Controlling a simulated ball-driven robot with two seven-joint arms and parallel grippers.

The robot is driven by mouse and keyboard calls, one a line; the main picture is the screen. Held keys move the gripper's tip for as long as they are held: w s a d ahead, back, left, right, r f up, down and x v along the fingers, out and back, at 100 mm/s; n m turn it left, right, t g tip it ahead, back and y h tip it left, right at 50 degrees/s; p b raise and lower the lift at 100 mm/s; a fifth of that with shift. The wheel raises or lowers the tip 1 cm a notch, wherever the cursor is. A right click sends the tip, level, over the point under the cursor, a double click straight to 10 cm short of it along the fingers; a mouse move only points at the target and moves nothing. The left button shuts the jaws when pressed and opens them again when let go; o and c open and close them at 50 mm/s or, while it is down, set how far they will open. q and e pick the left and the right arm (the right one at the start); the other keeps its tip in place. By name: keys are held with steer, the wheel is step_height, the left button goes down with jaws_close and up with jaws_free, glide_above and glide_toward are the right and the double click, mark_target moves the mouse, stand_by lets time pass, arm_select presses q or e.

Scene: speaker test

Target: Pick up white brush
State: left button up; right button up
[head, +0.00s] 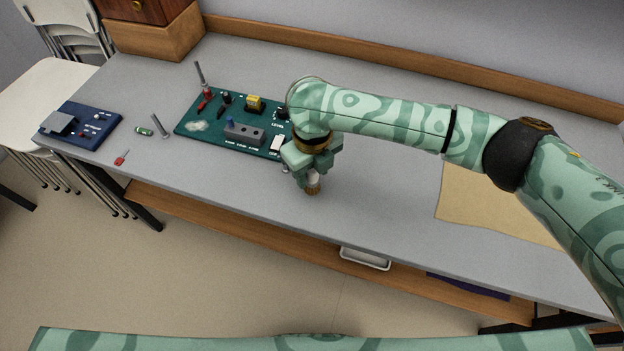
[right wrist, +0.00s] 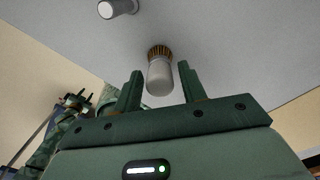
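The white brush (head: 313,181) stands near the front edge of the grey table, its brown bristles downward. In the head view my right gripper (head: 304,170) is right at it and partly hides it. In the right wrist view the brush (right wrist: 160,76) shows between the two fingers of my right gripper (right wrist: 160,78). Those fingers are apart, with a gap on each side of the brush. What seems to be my left gripper (right wrist: 76,98) is small at the left of the right wrist view; its finger state is unclear.
A green board (head: 205,125) with switches and posts lies left of my right gripper. A tan sheet (head: 490,203) lies right. A pale cylinder (right wrist: 118,9) is near the brush.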

steer(key=c, duration=0.7)
